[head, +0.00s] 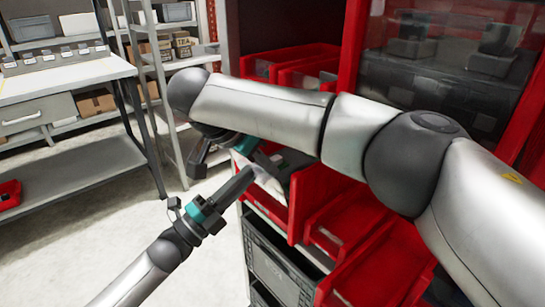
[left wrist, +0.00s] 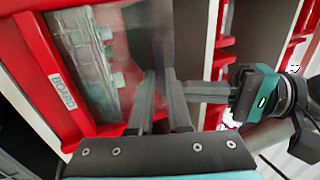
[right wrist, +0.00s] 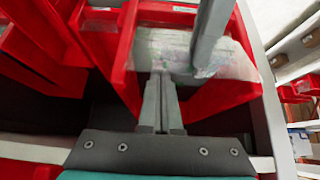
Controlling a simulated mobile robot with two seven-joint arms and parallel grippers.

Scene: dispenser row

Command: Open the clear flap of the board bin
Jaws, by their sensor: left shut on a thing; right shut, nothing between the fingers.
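The board bin is red, and its BOARD label (left wrist: 62,90) shows in the left wrist view. Its clear flap (left wrist: 135,35) is a see-through sheet across the bin's mouth, with clear packs with greenish parts (left wrist: 88,60) behind it. My left gripper (left wrist: 160,80) is shut on the flap's edge; the exact contact is hard to see. My right gripper (right wrist: 160,82) is shut and empty, its tips close to the flap and the left fingers. In the head view the left gripper (head: 250,170) points up to the bin from lower left. How far the flap stands open cannot be told.
More red bins (head: 385,265) stand right of and below the board bin, with a dark crate (head: 275,260) underneath. My right arm crosses in front of the rack and hides part of it. A workbench (head: 70,78) and shelves stand left; the floor between is clear.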

